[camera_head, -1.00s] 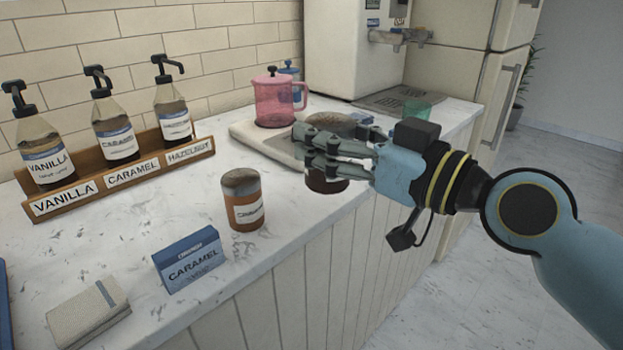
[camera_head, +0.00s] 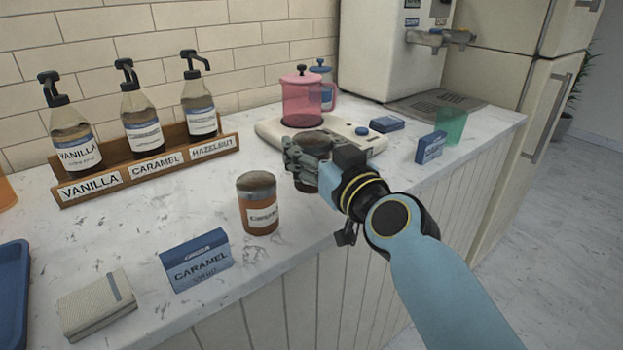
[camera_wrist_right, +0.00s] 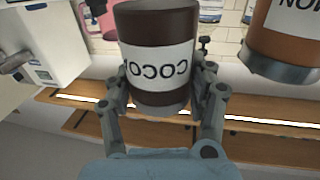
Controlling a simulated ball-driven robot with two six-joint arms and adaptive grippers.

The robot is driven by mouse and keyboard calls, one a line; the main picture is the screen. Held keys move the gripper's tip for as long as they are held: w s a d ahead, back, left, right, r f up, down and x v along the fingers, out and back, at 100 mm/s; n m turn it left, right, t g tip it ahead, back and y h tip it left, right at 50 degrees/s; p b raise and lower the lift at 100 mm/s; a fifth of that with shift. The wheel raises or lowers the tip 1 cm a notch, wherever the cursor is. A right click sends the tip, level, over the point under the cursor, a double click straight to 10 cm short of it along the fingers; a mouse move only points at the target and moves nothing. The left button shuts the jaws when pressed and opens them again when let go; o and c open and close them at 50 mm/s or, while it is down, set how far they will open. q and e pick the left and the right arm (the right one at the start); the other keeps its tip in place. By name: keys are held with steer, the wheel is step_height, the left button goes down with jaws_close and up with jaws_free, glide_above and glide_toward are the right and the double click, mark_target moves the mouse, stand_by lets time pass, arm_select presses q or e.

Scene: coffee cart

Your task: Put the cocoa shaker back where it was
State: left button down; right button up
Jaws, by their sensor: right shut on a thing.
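My right gripper (camera_head: 306,164) is shut on the cocoa shaker (camera_head: 303,184), a dark brown cylinder mostly hidden behind the fingers in the head view. In the right wrist view the shaker (camera_wrist_right: 160,55) shows a white COCOA label, upside down in the picture, between the two fingers (camera_wrist_right: 160,88). The shaker looks upright near the counter's front edge; I cannot tell if its base touches the counter. The cinnamon shaker (camera_head: 257,213), brown with an orange-brown body and white label, stands to its left, apart from it. My left gripper is not in view.
Behind the gripper is a white scale (camera_head: 352,140) bearing a pink press (camera_head: 301,98). A blue box (camera_head: 430,148) and green cup (camera_head: 451,126) stand right. Bare counter lies left of the cinnamon shaker.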

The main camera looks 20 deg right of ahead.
steer(key=shift+w+f+b, duration=0.1)
steer(key=shift+f+b, duration=1.8)
steer(key=shift+f, duration=0.3)
steer(key=o, duration=1.2)
steer(key=shift+r, duration=0.1)
